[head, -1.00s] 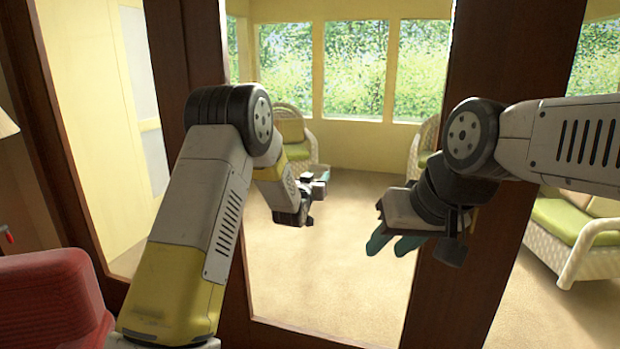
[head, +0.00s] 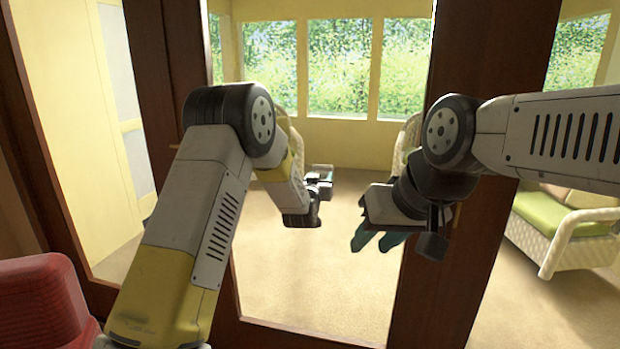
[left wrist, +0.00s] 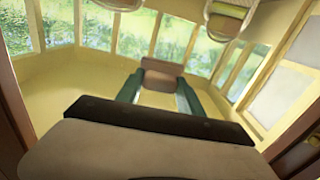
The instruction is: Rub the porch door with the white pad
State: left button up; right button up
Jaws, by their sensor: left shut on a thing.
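The porch door has dark brown wooden stiles (head: 170,70) around a large glass pane, through which a sunroom shows. My left gripper (head: 322,180) is in front of the pane, near its middle. In the left wrist view its two teal fingers (left wrist: 160,92) are shut on a small tan-looking block, which I take as the white pad (left wrist: 163,68). In the head view the pad is too small and hidden to make out; I cannot tell whether it touches the door. My right gripper (head: 372,240) hangs by the right stile, its teal fingers apart and empty.
A red padded seat (head: 45,300) is at the lower left. A wicker sofa with green cushions (head: 565,220) stands at the right, beyond the door. Wicker chairs and windows (head: 340,70) are further back. Between my two grippers there is a narrow gap.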

pick_arm(q)
jog(key=shift+s+d, duration=0.3)
jog(key=shift+d, duration=0.65)
jog(key=shift+s+d, duration=0.3)
jog(key=shift+d, duration=0.65)
jog(key=shift+w+a+r, duration=0.1)
jog(key=shift+w+a, duration=0.2)
jog(key=shift+a, duration=0.5)
jog(key=shift+w+a+r, duration=0.1)
jog(key=shift+w+a, duration=0.15)
jog(key=shift+a, duration=0.55)
jog(key=shift+w+a+f, duration=0.1)
jog(key=shift+w+a, duration=0.3)
jog(key=shift+a, duration=0.8)
jog(key=shift+w+a, duration=0.35)
jog(key=shift+a, duration=0.85)
jog(key=shift+w+a+f, duration=0.1)
jog(key=shift+w+a, duration=0.3)
jog(key=shift+a, duration=0.8)
jog(key=a, duration=0.1)
jog(key=w+a, duration=0.1)
jog(key=a, duration=0.1)
jog(key=shift+a, duration=0.2)
jog(key=v, duration=0.6)
jog(key=shift+s, duration=0.15)
